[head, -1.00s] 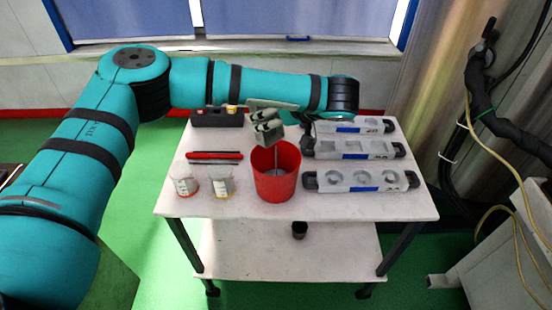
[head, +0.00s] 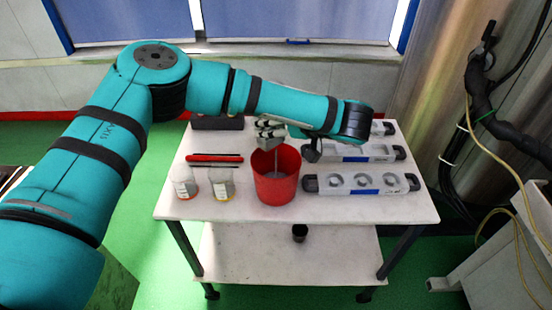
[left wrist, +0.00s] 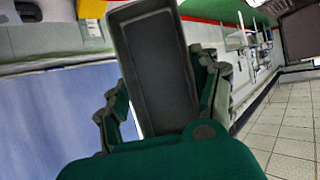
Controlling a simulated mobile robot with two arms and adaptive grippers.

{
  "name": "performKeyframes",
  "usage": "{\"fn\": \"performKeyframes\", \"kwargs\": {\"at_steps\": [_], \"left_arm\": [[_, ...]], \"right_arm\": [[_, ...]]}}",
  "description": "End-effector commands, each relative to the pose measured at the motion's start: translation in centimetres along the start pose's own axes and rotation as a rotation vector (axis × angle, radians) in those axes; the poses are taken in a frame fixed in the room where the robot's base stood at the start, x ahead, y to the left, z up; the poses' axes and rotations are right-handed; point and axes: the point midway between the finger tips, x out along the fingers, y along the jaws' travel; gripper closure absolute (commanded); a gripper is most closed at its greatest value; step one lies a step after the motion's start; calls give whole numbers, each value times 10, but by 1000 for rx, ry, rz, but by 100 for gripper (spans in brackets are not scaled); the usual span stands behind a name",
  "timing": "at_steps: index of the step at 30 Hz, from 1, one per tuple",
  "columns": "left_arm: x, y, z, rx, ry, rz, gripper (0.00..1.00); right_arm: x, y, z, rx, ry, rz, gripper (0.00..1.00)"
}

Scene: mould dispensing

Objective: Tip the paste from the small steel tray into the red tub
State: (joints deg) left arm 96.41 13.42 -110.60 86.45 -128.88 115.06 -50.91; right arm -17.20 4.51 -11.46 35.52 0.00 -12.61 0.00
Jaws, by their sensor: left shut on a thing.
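The red tub (head: 277,190) stands near the middle of the white table, with a thin rod upright inside it. My left gripper (head: 270,134) is just over the tub's back rim in the head view. In the left wrist view it is shut on the small steel tray (left wrist: 155,65), a grey rectangular tray with raised rims, held between both fingers. The tray's inside looks plain dark grey; I cannot tell whether paste is in it. In the head view the tray is not clearly distinguishable from the fingers. My right gripper is not in view.
Several grey moulds, the nearest a mould with round cavities (head: 362,183), lie right of the tub. Two beakers (head: 185,186) (head: 222,187) stand left of it, with a red-handled tool (head: 213,158) behind. A dark box (head: 217,124) is at the back left. The table front is clear.

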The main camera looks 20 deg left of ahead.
Motion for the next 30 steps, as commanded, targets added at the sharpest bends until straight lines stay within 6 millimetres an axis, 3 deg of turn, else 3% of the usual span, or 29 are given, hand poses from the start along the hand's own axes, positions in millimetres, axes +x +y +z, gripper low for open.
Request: {"fn": "performKeyframes", "kwargs": {"at_steps": [8,16,30], "left_arm": [[-2,0,0,1,16,1,76],[-12,0,4,0,137,1,76],[-12,0,6,-3,160,0,76]], "right_arm": [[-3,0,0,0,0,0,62],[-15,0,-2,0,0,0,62],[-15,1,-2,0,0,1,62]]}}
